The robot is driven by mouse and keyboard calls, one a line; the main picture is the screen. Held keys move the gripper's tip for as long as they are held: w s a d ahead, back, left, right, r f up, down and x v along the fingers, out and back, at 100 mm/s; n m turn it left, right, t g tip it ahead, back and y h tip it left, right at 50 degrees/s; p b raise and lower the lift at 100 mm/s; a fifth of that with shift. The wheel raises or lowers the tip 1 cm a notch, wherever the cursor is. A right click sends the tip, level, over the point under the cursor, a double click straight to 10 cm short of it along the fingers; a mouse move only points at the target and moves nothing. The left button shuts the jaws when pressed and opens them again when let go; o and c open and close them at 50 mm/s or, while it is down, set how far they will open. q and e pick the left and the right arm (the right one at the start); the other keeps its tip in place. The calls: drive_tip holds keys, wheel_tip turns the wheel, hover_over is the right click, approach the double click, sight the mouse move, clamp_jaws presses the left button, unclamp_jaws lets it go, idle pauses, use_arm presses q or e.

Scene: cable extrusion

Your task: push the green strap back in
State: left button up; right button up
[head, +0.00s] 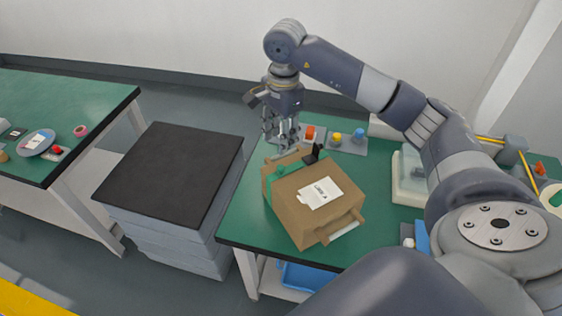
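A brown cardboard box (315,205) with a white label sits on the green table. A green strap (272,184) shows at the box's left side, with a small green piece (281,170) near the top edge. How far the strap sticks out is too small to tell. My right gripper (280,143) points down just behind the box's far left corner, above the strap end. Its fingers look apart, with nothing seen between them. I cannot tell whether it touches the box. My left gripper is not in view.
A black object (315,154) stands at the box's far edge. A clear-sided container (408,178) stands to the right. A black-topped stack (170,170) is left of the table.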

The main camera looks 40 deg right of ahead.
sight(281, 167)
drive_tip(key=f+p, duration=0.1)
drive_tip(key=f, duration=0.2)
drive_tip(key=f+p, duration=0.1)
drive_tip(key=f, duration=0.6)
drive_tip(key=shift+w+d+f+p, duration=0.15)
drive_tip(key=shift+d+f+p, duration=0.15)
drive_tip(key=shift+p, duration=0.1)
